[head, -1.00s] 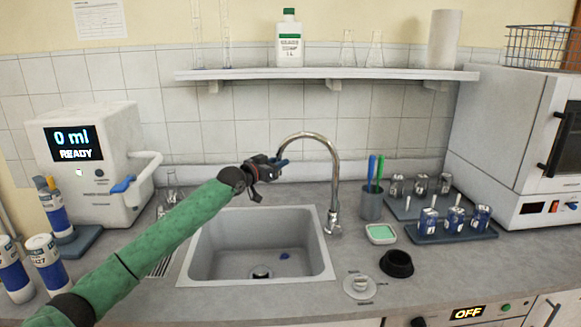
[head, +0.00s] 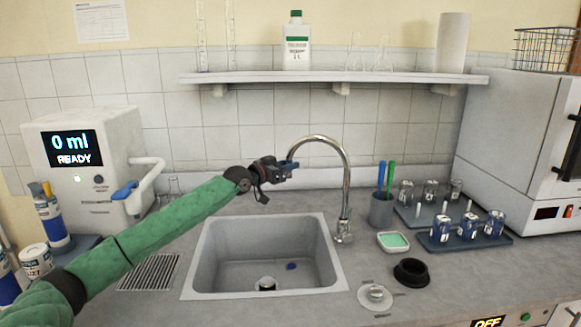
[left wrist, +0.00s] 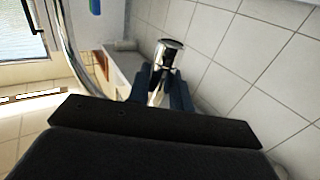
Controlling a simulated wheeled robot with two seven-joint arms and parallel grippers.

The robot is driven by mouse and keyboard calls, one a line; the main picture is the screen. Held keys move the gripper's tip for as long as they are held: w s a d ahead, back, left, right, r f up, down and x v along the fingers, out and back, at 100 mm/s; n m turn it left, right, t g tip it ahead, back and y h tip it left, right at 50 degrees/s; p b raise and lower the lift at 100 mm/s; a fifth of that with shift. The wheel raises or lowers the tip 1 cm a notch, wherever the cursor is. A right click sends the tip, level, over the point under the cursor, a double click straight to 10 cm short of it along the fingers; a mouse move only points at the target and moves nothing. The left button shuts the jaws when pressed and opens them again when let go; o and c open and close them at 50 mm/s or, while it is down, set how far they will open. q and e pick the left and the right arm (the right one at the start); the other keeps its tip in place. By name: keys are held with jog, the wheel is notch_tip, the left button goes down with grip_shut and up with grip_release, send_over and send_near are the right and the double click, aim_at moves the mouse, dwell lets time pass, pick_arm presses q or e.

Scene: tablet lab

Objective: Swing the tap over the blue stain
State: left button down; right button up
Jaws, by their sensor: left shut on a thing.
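The chrome gooseneck tap (head: 347,185) stands at the right rear of the sink (head: 215,255), its curved spout reaching left. My left gripper (head: 288,168) is shut on the spout's free end. In the left wrist view, the chrome spout end (left wrist: 168,55) is between the blue fingers (left wrist: 162,88). The blue stain (head: 291,266) is a small dark-blue patch on the sink floor, right of the drain (head: 265,284). In the head view the spout end appears roughly above the stain; their difference in depth is hard to judge. My right gripper is not in view.
A pen cup (head: 381,211), a green sponge dish (head: 393,242) and a black round holder (head: 411,273) stand right of the sink. The white dispenser (head: 92,170) is at left. A shelf (head: 330,76) runs above.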

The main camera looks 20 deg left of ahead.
pick_arm(q)
jog(key=c, duration=1.3)
grip_release()
jog(key=shift+a, duration=0.1)
jog(key=shift+s, duration=0.1)
jog(key=shift+s+a+f, duration=0.1)
jog(key=shift+s+a, duration=0.05)
jog(key=b+v, duration=0.2)
jog(key=v, duration=0.5)
jog(key=shift+s+a, duration=0.1)
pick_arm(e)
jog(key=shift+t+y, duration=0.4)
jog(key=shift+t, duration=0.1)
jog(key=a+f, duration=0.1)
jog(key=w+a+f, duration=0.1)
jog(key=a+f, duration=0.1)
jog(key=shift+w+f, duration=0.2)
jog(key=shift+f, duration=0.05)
